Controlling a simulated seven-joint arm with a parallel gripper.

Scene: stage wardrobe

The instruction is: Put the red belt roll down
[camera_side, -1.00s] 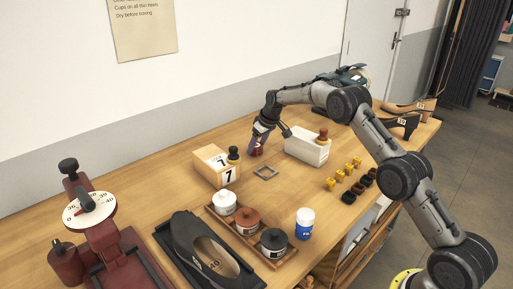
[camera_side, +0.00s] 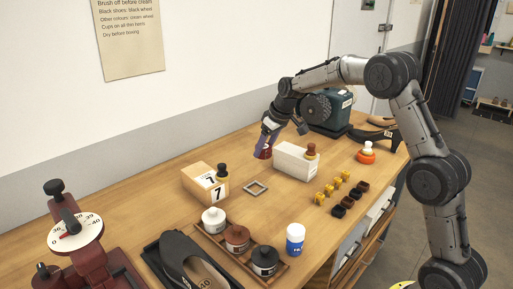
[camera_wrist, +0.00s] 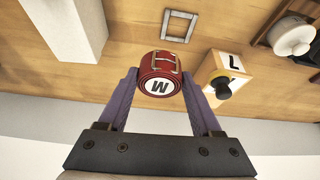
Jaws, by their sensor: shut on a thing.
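The red belt roll (camera_wrist: 160,77) is a dark red coil with a buckle and a white disc marked M on its end. My gripper (camera_wrist: 162,92) is shut on it, with a purple finger on each side. In the side view the red belt roll (camera_side: 263,152) hangs at the tip of my gripper (camera_side: 266,143), over the back of the table. It seems to be above the wood, but the exact height cannot be told. A flat grey square frame (camera_side: 257,188) lies on the table in front of it; this frame also shows in the wrist view (camera_wrist: 179,26).
A white box (camera_side: 290,162) with a brown-knobbed piece stands right of the roll. A tray (camera_side: 222,242) of jars, a blue-white bottle (camera_side: 295,240) and several small yellow and dark pieces are nearer.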

